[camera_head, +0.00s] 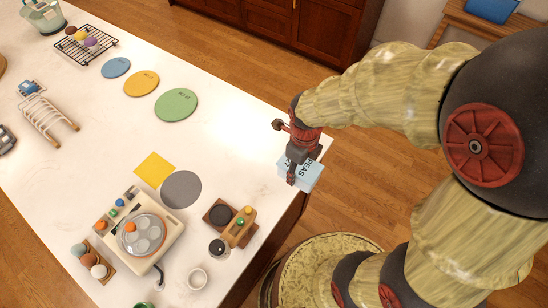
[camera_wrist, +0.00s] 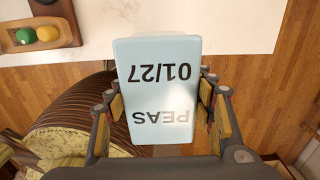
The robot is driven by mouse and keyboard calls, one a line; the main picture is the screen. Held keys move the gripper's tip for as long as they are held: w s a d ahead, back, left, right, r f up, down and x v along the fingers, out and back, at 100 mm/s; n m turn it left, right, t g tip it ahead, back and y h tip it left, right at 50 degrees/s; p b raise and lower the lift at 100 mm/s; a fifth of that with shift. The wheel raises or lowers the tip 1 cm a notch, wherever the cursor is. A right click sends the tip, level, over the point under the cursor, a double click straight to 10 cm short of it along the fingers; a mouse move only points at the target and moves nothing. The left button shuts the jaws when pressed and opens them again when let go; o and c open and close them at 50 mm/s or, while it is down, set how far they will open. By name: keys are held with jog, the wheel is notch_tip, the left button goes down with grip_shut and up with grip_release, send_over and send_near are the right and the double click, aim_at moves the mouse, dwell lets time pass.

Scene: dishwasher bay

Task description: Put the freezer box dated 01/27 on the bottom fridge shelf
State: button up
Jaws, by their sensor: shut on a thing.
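A light blue freezer box (camera_head: 303,172) is in my gripper (camera_head: 290,168), at the right edge of the white counter. In the wrist view the freezer box (camera_wrist: 158,95) shows its lettering upside down: "PEAS" and "01/27". The fingers of my gripper (camera_wrist: 160,118) are shut on it, one on each side. The box appears to be held above the counter's edge, partly over the floor. No fridge or fridge shelf can be made out in either view.
Dark wooden cabinets (camera_head: 295,30) stand at the back. Open wooden floor lies between them and the counter.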

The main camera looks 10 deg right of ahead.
jog(key=w+a+f, duration=0.1)
jog(key=w+f, duration=0.1)
jog(key=w, duration=0.1)
jog(key=w+a+f, duration=0.2)
jog(key=w+f, duration=0.1)
jog(key=w+a+f+b, duration=0.1)
jog(key=w+a+f, duration=0.1)
jog(key=w+f, duration=0.1)
jog(key=shift+w+f, duration=0.15)
jog(key=shift+w, duration=0.35)
jog(key=shift+w+a+f, duration=0.1)
jog(key=shift+w+f, duration=0.1)
jog(key=shift+f, duration=1.55)
jog(key=shift+f, duration=0.1)
jog(key=shift+f, duration=0.15)
jog(key=o, duration=1.5)
